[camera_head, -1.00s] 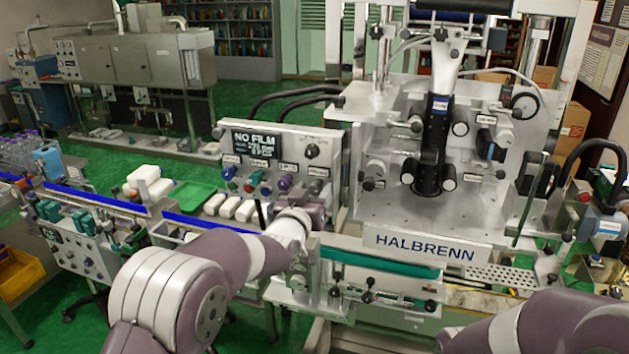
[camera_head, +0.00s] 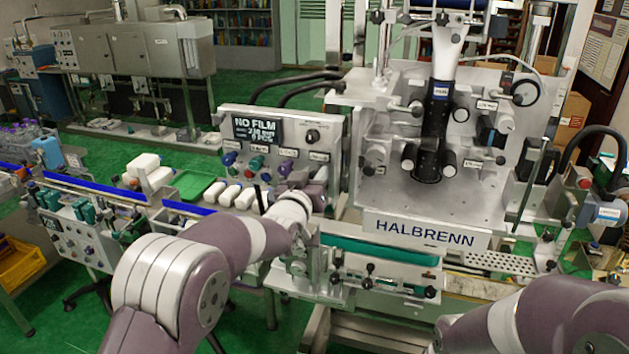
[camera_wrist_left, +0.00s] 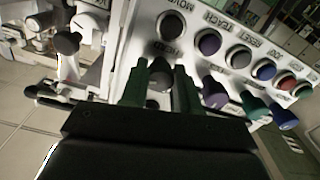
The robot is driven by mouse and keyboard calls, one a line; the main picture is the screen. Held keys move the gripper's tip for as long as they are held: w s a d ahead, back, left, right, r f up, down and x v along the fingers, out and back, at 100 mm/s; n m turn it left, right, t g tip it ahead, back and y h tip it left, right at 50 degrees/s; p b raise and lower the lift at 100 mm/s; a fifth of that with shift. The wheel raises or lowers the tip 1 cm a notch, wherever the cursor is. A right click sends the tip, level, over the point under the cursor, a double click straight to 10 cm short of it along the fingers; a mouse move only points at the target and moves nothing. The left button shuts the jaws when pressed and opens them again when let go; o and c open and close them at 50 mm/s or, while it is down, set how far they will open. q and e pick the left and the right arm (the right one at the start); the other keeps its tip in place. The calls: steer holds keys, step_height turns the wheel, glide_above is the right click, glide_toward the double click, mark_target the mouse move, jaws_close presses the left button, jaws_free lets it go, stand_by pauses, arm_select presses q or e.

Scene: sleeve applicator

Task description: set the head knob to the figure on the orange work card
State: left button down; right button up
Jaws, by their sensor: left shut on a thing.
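The head knob (camera_wrist_left: 160,78) sits on the light control panel under an upside-down label in the left wrist view. My left gripper (camera_wrist_left: 160,88) is shut on it, one green finger on each side, and the fingers hide much of it. No pointer or scale can be read on it. In the head view my left gripper (camera_head: 318,192) is at the panel's lower right and covers the knob. The panel display (camera_head: 255,128) reads NO FILM, with smaller figures below. I cannot make out an orange work card. My right arm enters at lower right, its gripper out of view.
Beside the held knob are a dark round knob (camera_wrist_left: 171,26) and a row of coloured buttons (camera_wrist_left: 238,57). The HALBRENN machine (camera_head: 425,232) stands right of the panel. A conveyor with white packs (camera_head: 246,197) and a green tray (camera_head: 200,187) runs left.

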arm_select(q)
steer(key=shift+n+b, duration=4.35)
steer(key=shift+n, duration=0.45)
